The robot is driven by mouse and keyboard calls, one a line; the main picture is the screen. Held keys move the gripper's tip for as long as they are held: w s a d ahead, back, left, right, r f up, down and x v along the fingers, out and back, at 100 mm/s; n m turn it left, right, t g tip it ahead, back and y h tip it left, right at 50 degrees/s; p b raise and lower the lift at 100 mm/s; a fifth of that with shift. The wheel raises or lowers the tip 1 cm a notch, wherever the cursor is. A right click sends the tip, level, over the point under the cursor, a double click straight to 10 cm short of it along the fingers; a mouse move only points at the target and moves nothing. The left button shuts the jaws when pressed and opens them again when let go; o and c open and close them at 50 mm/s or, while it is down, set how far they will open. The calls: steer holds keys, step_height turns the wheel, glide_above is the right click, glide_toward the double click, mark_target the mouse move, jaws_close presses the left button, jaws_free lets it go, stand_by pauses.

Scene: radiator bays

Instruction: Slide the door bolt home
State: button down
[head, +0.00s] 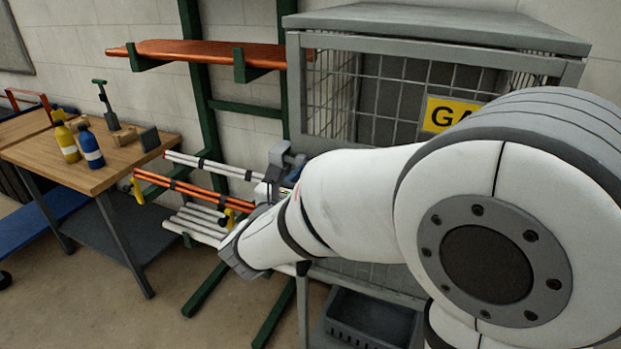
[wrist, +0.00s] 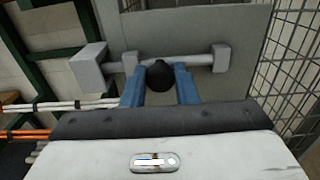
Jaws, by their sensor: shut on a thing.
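The door bolt is a light grey rod (wrist: 186,62) lying level on a grey plate (wrist: 240,28) in the wrist view. It runs through a left bracket (wrist: 131,63) and a right bracket (wrist: 221,58). A round black knob (wrist: 159,75) sits on the rod between the brackets. My gripper (wrist: 159,88) is shut on the knob with its blue fingers on either side. A grey keeper block (wrist: 90,68) stands left of the left bracket. The rod's left end reaches toward it; I cannot tell whether it enters. In the head view my arm hides most of the bolt.
The wire-mesh gas cage (head: 340,95) stands behind my arm. A rack holding white and orange pipes (head: 190,188) is close to its left. A wooden bench (head: 95,170) with bottles and tools stands farther left. A dark crate (head: 370,318) sits low under the arm.

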steer(key=shift+w+a+r, duration=0.1)
steer(key=shift+a+r, duration=0.05)
steer(key=shift+a, duration=0.1)
steer(key=c, duration=1.5)
jaws_free()
steer(key=shift+o, duration=0.6)
steer(key=shift+w+a, duration=0.1)
steer(key=shift+a, duration=0.05)
steer(key=shift+o, duration=1.1)
steer(key=b+v, duration=0.1)
steer(key=v, duration=0.6)
steer(key=shift+s, duration=0.45)
